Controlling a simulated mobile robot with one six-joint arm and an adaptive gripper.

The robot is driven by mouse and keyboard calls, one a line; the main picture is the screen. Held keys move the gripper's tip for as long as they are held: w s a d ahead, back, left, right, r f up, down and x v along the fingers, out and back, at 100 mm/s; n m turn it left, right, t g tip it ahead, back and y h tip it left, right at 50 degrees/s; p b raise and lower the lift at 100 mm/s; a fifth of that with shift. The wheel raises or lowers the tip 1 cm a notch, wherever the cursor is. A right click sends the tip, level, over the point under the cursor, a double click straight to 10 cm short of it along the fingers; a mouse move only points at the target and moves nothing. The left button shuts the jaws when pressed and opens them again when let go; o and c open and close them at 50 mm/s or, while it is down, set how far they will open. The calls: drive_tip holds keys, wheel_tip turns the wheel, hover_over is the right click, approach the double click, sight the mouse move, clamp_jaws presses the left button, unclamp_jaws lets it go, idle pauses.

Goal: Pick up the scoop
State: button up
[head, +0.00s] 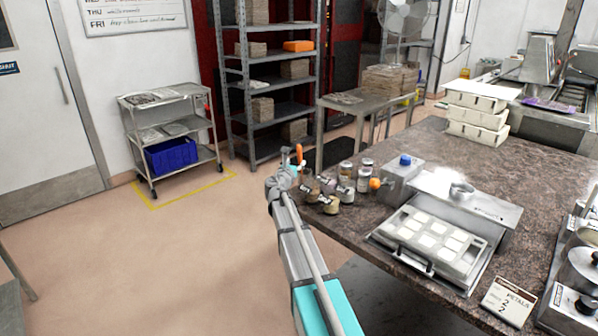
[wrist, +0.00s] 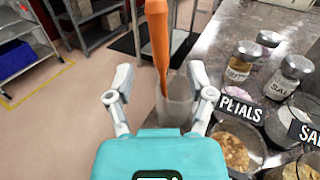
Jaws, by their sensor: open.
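The scoop shows as an orange handle (wrist: 158,42) standing nearly upright in the wrist view. Its lower end runs into a pale translucent cup shape (wrist: 178,108); I cannot tell whether this is a holder or the scoop's own bowl. My gripper (wrist: 160,76) is open, with one finger on each side of the handle and no clear contact. In the head view the orange handle (head: 299,153) rises beside my gripper (head: 291,160) at the counter's near left corner. My gripper hides the handle's lower part there.
Right of the scoop stand several jars (head: 346,172) and small bowls with labels, including a petals bowl (wrist: 238,148). A metal box with a blue knob (head: 405,160) and a mould tray (head: 432,240) lie further right on the stone counter (head: 340,222). Open floor lies left.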

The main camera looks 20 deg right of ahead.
sight(300, 158)
idle(0.3)
drive_tip(key=shift+x, duration=2.65)
drive_tip(key=shift+s, duration=0.1)
clamp_jaws()
